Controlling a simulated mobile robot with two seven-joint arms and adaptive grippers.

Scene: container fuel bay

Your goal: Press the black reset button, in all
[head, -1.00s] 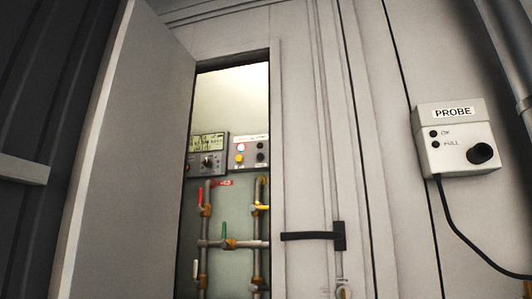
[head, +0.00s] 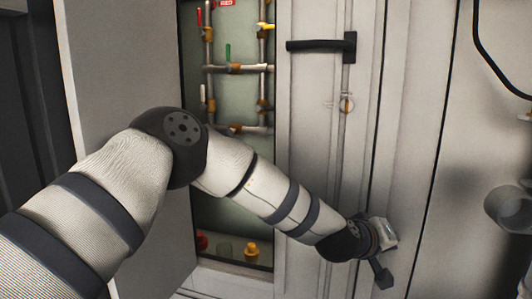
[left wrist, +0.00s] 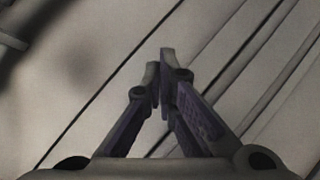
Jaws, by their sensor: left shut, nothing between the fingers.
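The black reset button is not in view now, nor is the panel of buttons in the cabinet. My left arm crosses the head view from the lower left. My left gripper (head: 383,274) is low, in front of the right-hand cabinet door, pointing down. In the left wrist view its fingers (left wrist: 161,68) meet at the tips, shut and empty, with only pale ribbed panelling behind them. My right gripper is not in view.
The left cabinet door (head: 115,90) stands open; the right door (head: 305,140) is shut, with a black handle (head: 325,45). Pipes with coloured valves (head: 207,68) fill the opening. A yellow item (head: 252,249) sits at the bottom. A black cable (head: 492,58) hangs upper right.

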